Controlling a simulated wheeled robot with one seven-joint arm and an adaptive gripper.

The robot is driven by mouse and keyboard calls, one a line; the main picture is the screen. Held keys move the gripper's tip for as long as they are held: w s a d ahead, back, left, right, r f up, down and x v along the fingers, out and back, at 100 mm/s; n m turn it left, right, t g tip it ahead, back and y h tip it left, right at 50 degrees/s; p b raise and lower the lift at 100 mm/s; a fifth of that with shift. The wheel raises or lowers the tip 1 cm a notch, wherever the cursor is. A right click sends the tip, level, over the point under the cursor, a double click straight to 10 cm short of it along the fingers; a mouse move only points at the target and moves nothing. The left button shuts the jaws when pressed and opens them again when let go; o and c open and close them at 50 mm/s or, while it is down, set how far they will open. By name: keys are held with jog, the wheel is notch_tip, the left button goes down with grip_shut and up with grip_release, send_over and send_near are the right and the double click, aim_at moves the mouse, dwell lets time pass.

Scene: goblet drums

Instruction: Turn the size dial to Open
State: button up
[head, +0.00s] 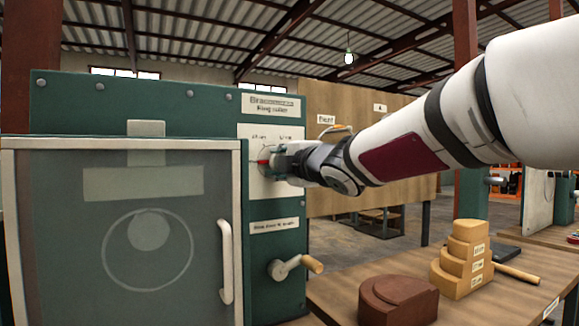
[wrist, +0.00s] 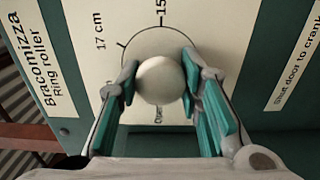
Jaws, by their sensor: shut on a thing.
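The size dial (wrist: 160,80) is a round pale knob on a white plate (head: 257,195) on the green ring roller. Around it in the wrist view are a thin arc and printed marks: "17 cm" at upper left, a mark starting "15" at top, and "Open" below the knob, partly covered. My gripper (wrist: 160,88) is shut on the knob, one teal-padded finger on each side. In the head view, my gripper (head: 278,163) reaches the plate from the right and hides most of the dial. A small red part (head: 263,161) shows left of the fingers. The dial's pointer is unclear in the wrist view.
A clear door (head: 150,230) with a white handle (head: 225,262) covers the machine's left side. A crank (head: 295,266) juts out below the dial plate. A brown block (head: 398,300) and stepped tan blocks (head: 462,262) stand on the bench at right.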

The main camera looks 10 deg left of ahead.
jog(key=shift+f, duration=0.1)
jog(key=o, duration=1.2)
jog(key=shift+s+d, duration=0.2)
jog(key=shift+s, duration=0.05)
jog(key=v, duration=1.1)
jog(key=shift+s+d, duration=0.1)
